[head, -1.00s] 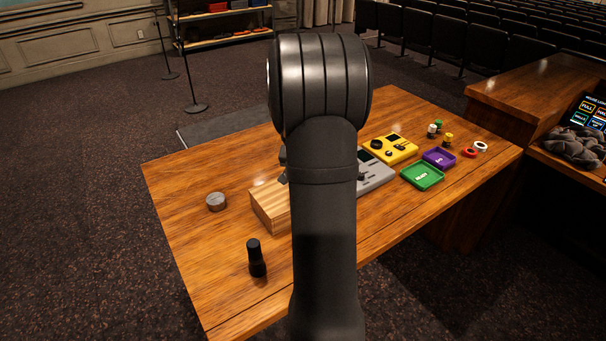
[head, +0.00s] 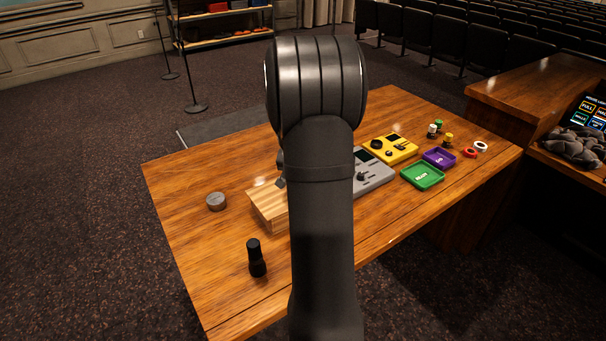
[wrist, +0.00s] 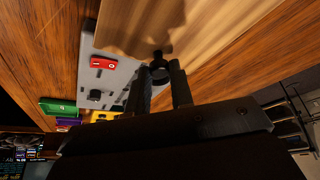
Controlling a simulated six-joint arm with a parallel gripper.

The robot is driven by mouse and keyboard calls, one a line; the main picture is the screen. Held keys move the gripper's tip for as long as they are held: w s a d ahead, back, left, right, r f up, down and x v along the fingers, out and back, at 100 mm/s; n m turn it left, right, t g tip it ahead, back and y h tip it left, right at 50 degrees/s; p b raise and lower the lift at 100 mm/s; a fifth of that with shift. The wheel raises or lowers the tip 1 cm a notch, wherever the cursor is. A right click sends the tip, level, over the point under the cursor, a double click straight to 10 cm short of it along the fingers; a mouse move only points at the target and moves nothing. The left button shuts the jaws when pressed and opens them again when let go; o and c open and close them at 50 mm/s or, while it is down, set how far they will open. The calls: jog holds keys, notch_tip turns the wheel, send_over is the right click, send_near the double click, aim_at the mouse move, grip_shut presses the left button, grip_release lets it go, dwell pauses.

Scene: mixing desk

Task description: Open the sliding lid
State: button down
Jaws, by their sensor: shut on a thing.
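A light striped wooden box (head: 268,209) stands on the desk, its right part hidden behind my arm in the head view. Its wooden top, the sliding lid (wrist: 205,35), fills the upper middle of the wrist view. A small dark round knob (wrist: 158,56) stands on the lid near its edge. My gripper (wrist: 160,76) has its two fingers on either side of the knob and is shut on it. In the head view my arm hides most of the gripper. I cannot see into the box.
A grey device (head: 372,171) with a red switch (wrist: 104,63) lies beside the box. Beyond are a yellow device (head: 391,148), a green tray (head: 422,176) and a purple tray (head: 439,158). A black upright object (head: 256,259) and a grey round piece (head: 216,201) stand left.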

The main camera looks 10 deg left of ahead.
send_near(271, 196)
jog(key=x, duration=0.5)
jog(key=c, duration=1.3)
grip_release()
jog(key=v, duration=1.7)
jog(key=shift+s+r, duration=0.15)
jog(key=shift+r, duration=0.05)
jog(key=x, duration=1.7)
jog(key=shift+f, duration=0.2)
